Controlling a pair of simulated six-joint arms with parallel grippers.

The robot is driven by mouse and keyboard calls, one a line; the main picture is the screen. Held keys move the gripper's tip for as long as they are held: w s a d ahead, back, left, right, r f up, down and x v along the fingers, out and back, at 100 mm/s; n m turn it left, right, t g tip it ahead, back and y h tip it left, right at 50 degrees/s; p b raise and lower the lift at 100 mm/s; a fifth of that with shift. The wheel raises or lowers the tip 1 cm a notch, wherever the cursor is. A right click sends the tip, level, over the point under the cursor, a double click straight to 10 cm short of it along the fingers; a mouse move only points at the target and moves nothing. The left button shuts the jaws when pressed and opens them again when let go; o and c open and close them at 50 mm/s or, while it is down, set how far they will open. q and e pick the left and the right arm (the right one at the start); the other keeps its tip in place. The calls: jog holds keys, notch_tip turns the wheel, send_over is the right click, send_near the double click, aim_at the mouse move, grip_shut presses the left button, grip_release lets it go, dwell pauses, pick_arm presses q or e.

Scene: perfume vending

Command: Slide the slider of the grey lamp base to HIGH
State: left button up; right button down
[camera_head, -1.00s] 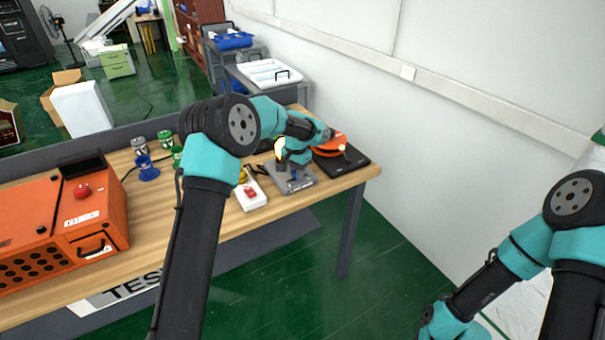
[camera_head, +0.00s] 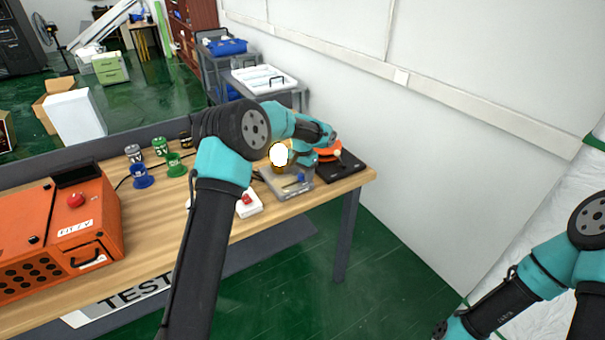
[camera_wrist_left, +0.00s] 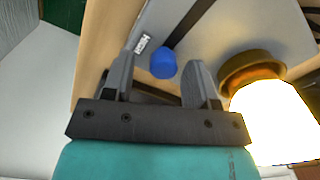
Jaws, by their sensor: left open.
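The grey lamp base (camera_head: 294,188) sits near the right end of the table. Its round bulb (camera_head: 279,155) glows white, and in the left wrist view the glare of the bulb (camera_wrist_left: 272,118) hides part of the brass socket (camera_wrist_left: 248,68). The blue slider knob (camera_wrist_left: 163,63) stands at one end of a dark slot (camera_wrist_left: 190,22), beside a small white label (camera_wrist_left: 143,44) that seems to read HIGH. My left gripper (camera_wrist_left: 160,80) is open over the base, with the knob between its fingertips; contact cannot be told. My right arm is at lower right, its gripper out of frame.
A white box with a red button (camera_head: 248,202) stands left of the base, partly behind my left arm. A black plate (camera_head: 343,168) with an orange object (camera_head: 328,150) is to its right. Several coloured spools and an orange machine (camera_head: 60,235) are further left.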

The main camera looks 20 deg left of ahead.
aim_at(302, 174)
pick_arm(q)
notch_tip(302, 174, up, 17)
jog(key=shift+r, duration=0.2)
dwell(0.6)
dwell(0.3)
